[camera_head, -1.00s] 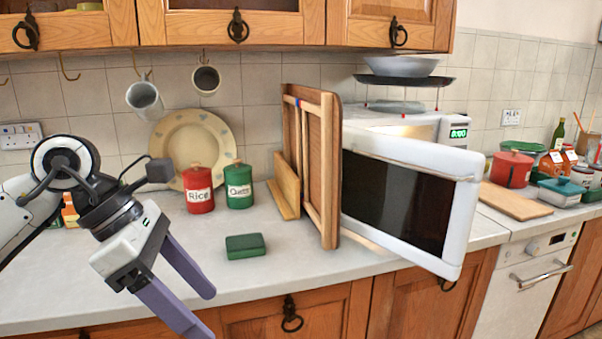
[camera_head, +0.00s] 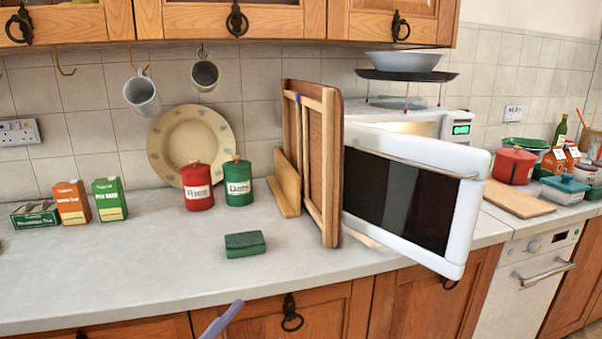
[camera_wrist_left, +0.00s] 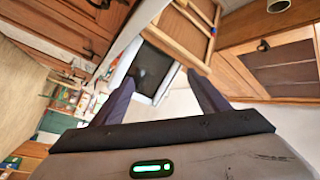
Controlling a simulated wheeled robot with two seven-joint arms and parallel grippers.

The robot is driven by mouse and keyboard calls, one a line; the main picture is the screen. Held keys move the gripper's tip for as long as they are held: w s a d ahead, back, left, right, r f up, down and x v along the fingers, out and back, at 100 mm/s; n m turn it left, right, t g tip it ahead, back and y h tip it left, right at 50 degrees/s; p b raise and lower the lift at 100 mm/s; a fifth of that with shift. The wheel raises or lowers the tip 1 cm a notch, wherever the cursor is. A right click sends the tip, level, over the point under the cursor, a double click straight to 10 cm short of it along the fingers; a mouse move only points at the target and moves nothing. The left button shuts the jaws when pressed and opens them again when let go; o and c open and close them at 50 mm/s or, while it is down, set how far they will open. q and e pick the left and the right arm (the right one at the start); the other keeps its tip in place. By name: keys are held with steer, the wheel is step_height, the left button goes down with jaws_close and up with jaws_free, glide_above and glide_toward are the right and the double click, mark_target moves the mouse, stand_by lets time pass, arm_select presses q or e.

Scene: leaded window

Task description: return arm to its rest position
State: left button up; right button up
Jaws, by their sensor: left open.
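My left gripper is almost out of the head view. Only a purple fingertip (camera_head: 222,318) shows at the bottom edge, in front of the cabinet doors. In the left wrist view, my left gripper (camera_wrist_left: 165,92) has its two purple fingers spread apart with nothing between them. Beyond the fingers, that view shows the microwave with its dark door window (camera_wrist_left: 150,68) and the wooden rack (camera_wrist_left: 180,32). My right gripper is not in either view.
The open microwave door (camera_head: 410,200) sticks out over the counter's front edge. A wooden rack (camera_head: 330,170) stands beside it. A green sponge-like block (camera_head: 245,244), red canister (camera_head: 197,187), green canister (camera_head: 238,184) and several boxes (camera_head: 72,203) stand on the counter. The left front counter (camera_head: 110,275) is clear.

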arm_select(q)
steer(key=s+a+f+n+g+y, duration=0.1)
steer(key=s+a+f+n+y, duration=0.15)
steer(key=f, duration=0.35)
steer(key=s+a+f+n+g+y, duration=0.1)
steer(key=s+a+f+n+y, duration=0.1)
steer(key=f+n, duration=0.35)
steer(key=s+a+f+n+g+y, duration=0.1)
steer(key=s+a+f+g+y, duration=0.15)
steer(key=f, duration=0.45)
steer(key=s+a+f+n+g+y, duration=0.1)
steer(key=s+f+n+g, duration=0.3)
steer(key=s+f, duration=0.8)
steer(key=shift+s+f+n+y, duration=0.3)
steer(key=shift+s+n+y, duration=0.15)
steer(key=shift+s, duration=0.45)
steer(key=shift+a+g, duration=0.1)
steer(key=shift+g, duration=0.15)
